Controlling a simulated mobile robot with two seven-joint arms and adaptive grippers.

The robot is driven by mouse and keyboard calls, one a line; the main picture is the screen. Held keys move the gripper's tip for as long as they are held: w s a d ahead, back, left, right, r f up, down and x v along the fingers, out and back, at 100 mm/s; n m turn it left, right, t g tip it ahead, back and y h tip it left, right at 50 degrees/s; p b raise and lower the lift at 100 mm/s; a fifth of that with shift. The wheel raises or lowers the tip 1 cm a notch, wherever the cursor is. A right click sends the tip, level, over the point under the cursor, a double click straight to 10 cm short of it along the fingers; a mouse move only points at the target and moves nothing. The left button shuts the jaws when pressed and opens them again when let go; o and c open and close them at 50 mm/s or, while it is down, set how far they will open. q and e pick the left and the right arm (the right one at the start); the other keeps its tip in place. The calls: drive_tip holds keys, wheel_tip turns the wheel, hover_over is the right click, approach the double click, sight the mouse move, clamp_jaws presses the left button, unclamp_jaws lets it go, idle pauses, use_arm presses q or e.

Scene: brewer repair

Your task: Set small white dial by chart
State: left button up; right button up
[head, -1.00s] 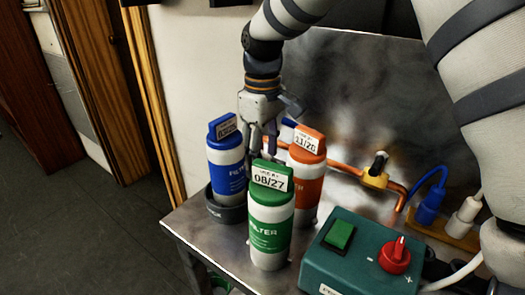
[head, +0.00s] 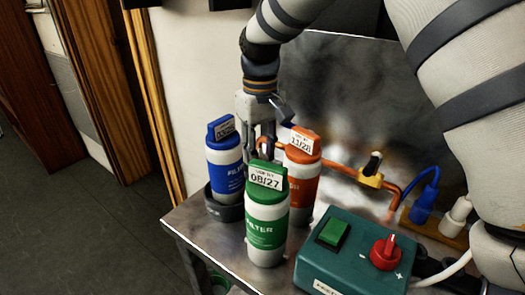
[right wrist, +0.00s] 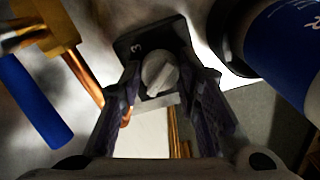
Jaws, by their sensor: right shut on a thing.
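The small white dial (right wrist: 158,72) sits on a dark plate (right wrist: 138,45) with a white "3" in the right wrist view. My right gripper (right wrist: 164,80) has a finger on either side of the dial and is shut on it. In the head view my right gripper (head: 262,138) points down behind the green filter (head: 267,225), between the blue filter (head: 226,175) and the orange filter (head: 302,180). The dial is hidden there. I cannot make out a chart. My left gripper is not in view.
The filters stand close around my right gripper. A teal box (head: 350,262) with a green button (head: 333,232) and red knob (head: 385,252) sits at front right. An orange pipe with a yellow valve (head: 371,178) and blue and white plugs lie behind.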

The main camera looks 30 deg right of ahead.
sight(260, 153)
drive_tip(key=m, duration=0.3)
drive_tip(key=shift+m, duration=2.5)
drive_tip(key=o, duration=1.2)
wheel_tip(260, 153, up, 12)
